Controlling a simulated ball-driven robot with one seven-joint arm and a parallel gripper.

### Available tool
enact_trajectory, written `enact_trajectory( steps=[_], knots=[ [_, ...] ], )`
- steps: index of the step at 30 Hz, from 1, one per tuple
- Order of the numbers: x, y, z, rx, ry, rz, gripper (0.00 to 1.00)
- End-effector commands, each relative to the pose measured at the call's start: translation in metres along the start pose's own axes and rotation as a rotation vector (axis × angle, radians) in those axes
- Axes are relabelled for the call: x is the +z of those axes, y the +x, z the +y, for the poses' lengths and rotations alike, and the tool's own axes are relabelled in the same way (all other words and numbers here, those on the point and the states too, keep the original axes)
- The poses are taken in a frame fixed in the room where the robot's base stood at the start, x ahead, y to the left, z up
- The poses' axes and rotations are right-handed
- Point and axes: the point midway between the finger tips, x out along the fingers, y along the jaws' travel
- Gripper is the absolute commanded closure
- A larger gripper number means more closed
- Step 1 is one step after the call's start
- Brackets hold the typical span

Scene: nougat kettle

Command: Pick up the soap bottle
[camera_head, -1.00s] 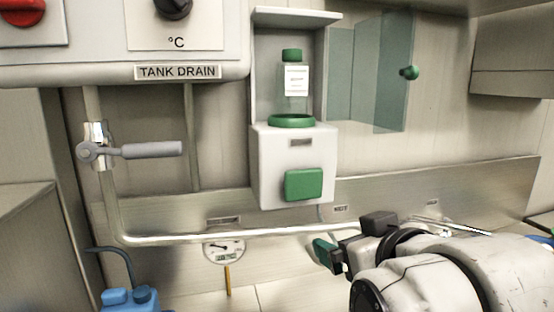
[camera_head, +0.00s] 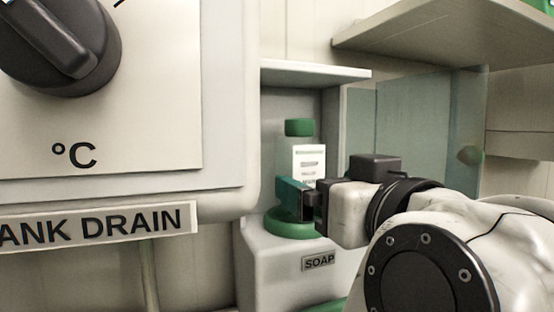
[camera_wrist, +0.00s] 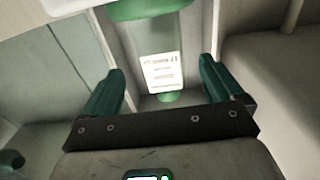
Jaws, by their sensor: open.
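The soap bottle (camera_head: 310,152) is clear with a green cap and a white label. It stands upright in the green ring (camera_head: 292,224) on top of the white dispenser box marked SOAP (camera_head: 265,262). My gripper (camera_head: 297,200) is in front of the bottle's lower body and hides part of it in the head view. In the wrist view, the picture is upside down: the bottle's label (camera_wrist: 163,70) shows between the open green-tipped fingers of my gripper (camera_wrist: 161,68). I cannot tell whether the fingers reach around the bottle.
A small shelf roof (camera_head: 315,72) hangs over the bottle. A translucent green door (camera_head: 425,125) stands open to the right. A large panel with a dark knob (camera_head: 60,45) juts out on the left, with the TANK DRAIN label (camera_head: 100,224) below it.

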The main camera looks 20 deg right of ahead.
Motion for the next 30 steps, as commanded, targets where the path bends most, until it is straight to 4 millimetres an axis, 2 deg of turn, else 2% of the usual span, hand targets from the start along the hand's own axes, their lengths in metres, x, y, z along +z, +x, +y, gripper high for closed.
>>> enact_trajectory(
  steps=[1, 8, 15, 25, 30],
  knots=[
    [-0.005, 0.003, 0.0, 0.002, -0.003, -0.005, 0.06],
    [-0.004, 0.013, 0.0, -0.003, 0.001, -0.005, 0.06],
    [-0.003, 0.032, 0.0, -0.002, -0.001, -0.006, 0.06],
    [0.001, 0.046, 0.0, -0.004, 0.003, -0.003, 0.06],
    [0.0, 0.069, -0.001, -0.005, 0.003, -0.006, 0.06]
  ],
)
